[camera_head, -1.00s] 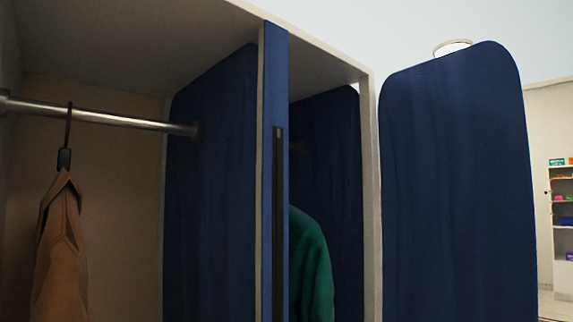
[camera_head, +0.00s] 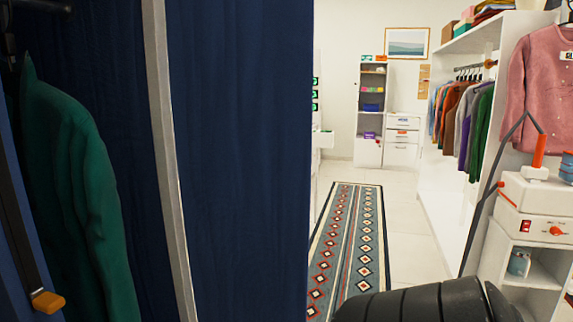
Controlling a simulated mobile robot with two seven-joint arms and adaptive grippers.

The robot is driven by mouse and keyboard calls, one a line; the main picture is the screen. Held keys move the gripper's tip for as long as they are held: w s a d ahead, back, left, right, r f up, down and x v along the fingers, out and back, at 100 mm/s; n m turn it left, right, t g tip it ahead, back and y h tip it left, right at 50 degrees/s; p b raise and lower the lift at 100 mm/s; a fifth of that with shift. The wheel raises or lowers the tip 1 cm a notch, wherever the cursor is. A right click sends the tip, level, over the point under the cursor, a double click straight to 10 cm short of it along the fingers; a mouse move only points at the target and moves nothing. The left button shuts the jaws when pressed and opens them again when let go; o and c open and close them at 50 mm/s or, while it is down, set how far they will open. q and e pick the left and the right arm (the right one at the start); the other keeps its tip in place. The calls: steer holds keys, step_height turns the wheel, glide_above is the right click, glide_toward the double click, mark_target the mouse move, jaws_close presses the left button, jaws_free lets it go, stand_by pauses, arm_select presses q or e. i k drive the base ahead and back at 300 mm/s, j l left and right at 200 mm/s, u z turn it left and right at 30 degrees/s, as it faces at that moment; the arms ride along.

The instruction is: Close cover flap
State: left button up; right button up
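The tall dark blue flap (camera_head: 240,150) stands open at the right side of the wardrobe. It fills the middle of the head view from top to bottom, and its top and bottom are out of the picture. A pale grey wardrobe edge (camera_head: 168,150) runs along its left side. A narrow blue panel edge with a long black strip (camera_head: 18,215) is at the far left, with a small orange piece (camera_head: 47,302) at the strip's lower end. A black ribbed part at the bottom right looks like my arm. Neither gripper's fingers are visible.
A green garment (camera_head: 85,200) hangs inside the wardrobe. Right of the flap, a patterned rug (camera_head: 350,245) lies on clear floor. White shelving (camera_head: 510,50) with hanging clothes and a white unit with a red-orange handle (camera_head: 540,215) stand at the right.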

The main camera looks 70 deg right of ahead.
mark_target(241, 72)
steer(key=l+z, duration=0.45)
steer(key=l, duration=0.65)
steer(key=l+u, duration=0.2)
steer(key=l, duration=0.35)
steer(key=k+l+u, duration=0.2)
steer(key=l, duration=0.3)
steer(key=l+u, duration=0.3)
steer(key=l, duration=0.25)
steer(key=l+u, duration=0.25)
steer(key=l, duration=0.35)
steer(key=i, duration=0.05)
